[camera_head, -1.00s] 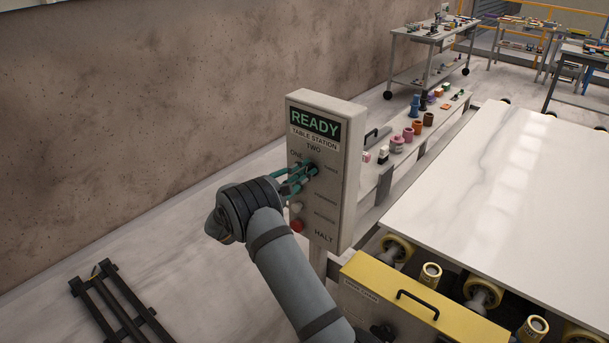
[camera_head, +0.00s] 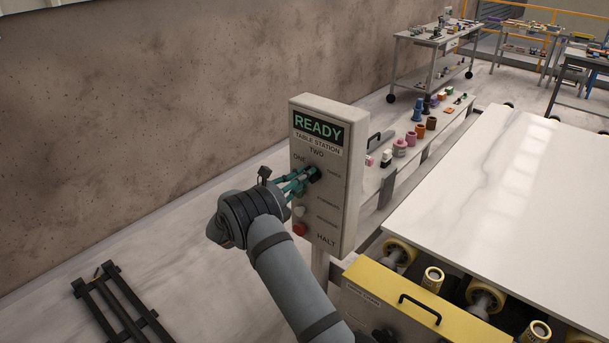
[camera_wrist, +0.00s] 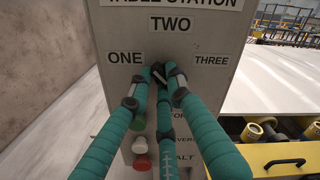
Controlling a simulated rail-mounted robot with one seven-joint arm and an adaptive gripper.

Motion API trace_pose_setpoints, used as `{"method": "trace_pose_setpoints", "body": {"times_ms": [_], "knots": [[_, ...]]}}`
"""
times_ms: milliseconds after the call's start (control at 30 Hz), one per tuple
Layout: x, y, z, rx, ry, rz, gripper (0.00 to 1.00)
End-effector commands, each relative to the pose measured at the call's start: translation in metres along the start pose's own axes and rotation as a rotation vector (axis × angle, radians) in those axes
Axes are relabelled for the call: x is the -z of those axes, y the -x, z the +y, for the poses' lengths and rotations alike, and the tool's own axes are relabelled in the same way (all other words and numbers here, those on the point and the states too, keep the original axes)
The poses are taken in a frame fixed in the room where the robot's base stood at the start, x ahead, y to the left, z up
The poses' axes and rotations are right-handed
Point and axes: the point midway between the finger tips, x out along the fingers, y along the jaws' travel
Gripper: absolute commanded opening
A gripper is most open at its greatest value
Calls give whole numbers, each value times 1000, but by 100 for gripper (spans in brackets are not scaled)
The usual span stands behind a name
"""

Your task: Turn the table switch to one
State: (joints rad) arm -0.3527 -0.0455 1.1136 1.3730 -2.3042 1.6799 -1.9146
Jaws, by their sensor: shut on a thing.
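The table switch is a dark knob (camera_head: 315,173) on the front of a grey control post (camera_head: 349,165) headed "READY" and "TABLE STATION". In the wrist view, the knob (camera_wrist: 158,70) sits below the label "TWO", between "ONE" (camera_wrist: 125,58) on the left and "THREE" (camera_wrist: 212,61) on the right. My gripper (camera_head: 306,176), with teal-wrapped fingers, is shut on the knob. The gripper's fingertips (camera_wrist: 163,80) largely cover it in the wrist view, so I cannot tell where its pointer aims.
A red button (camera_head: 299,229) and a pale button (camera_head: 299,211) sit below the knob, close under my fingers. A yellow-topped box (camera_head: 415,300) and a white slab on rollers (camera_head: 500,190) stand to the right. A brown wall (camera_head: 150,90) is behind. Black rails (camera_head: 120,305) lie on the floor.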

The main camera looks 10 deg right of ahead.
Motion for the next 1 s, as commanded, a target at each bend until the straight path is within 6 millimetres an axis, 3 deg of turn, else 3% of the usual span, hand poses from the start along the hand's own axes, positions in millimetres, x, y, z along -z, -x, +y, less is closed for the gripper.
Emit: {"method": "trace_pose_setpoints", "body": {"times_ms": [400, 1000], "knots": [[2, 0, 3, -1, 240, 1, 0], [3, 0, 4, -1, 296, 1, 0]]}}
